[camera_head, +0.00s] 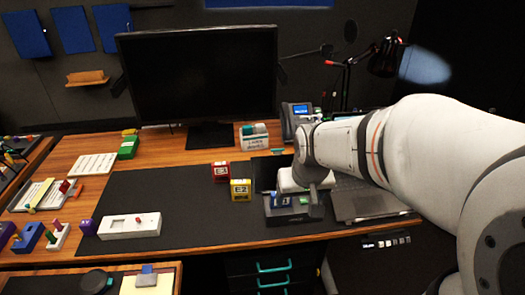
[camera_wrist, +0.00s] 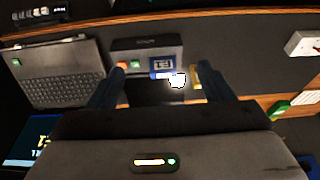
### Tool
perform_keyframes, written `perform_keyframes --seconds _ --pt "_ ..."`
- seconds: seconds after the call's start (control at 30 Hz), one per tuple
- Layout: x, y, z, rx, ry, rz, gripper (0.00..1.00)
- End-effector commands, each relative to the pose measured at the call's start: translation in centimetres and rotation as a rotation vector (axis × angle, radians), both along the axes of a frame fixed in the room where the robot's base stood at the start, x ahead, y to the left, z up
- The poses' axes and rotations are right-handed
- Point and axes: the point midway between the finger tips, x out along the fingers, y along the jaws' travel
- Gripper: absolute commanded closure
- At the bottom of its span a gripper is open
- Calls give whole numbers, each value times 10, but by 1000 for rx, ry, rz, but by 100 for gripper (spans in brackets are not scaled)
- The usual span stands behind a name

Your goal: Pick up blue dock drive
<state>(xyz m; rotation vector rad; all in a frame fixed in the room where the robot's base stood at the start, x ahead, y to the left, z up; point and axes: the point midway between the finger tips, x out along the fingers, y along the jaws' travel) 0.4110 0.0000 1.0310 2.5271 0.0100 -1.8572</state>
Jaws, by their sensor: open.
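The blue dock drive (camera_head: 281,200) sits in a dark grey dock (camera_head: 296,213) near the table's front edge. In the wrist view the blue drive (camera_wrist: 161,63) shows as a blue block with pale markings, set in the dock (camera_wrist: 147,45) beside a red and a green button. My gripper (camera_wrist: 161,70) is open, with one finger on each side of the drive in that view. No contact with it shows. In the head view my wrist is over the dock and hides part of it; the fingertips cannot be made out there. A small white patch covers the drive's lower edge in the wrist view.
A yellow block (camera_head: 240,190) and a red block (camera_head: 220,171) stand left of the dock on the black mat (camera_head: 165,190). An open laptop (camera_head: 356,203) lies close on its right. A monitor (camera_head: 200,75) and a desk phone (camera_head: 297,115) stand behind. The mat's left-middle is clear.

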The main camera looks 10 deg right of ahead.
Motion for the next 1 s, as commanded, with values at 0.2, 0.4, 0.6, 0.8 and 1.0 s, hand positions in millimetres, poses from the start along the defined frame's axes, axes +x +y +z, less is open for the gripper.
perform_keyframes --seconds 0.2,0.4,0.6,0.8,1.0 --pt "87 -1 -62 1 -42 -3 9" --pt "132 -2 -102 1 -76 -5 9" --pt "148 -3 -120 1 -89 -5 9" --pt "155 -2 -138 2 -88 -6 9" --pt "164 -1 -158 0 -86 -5 9"
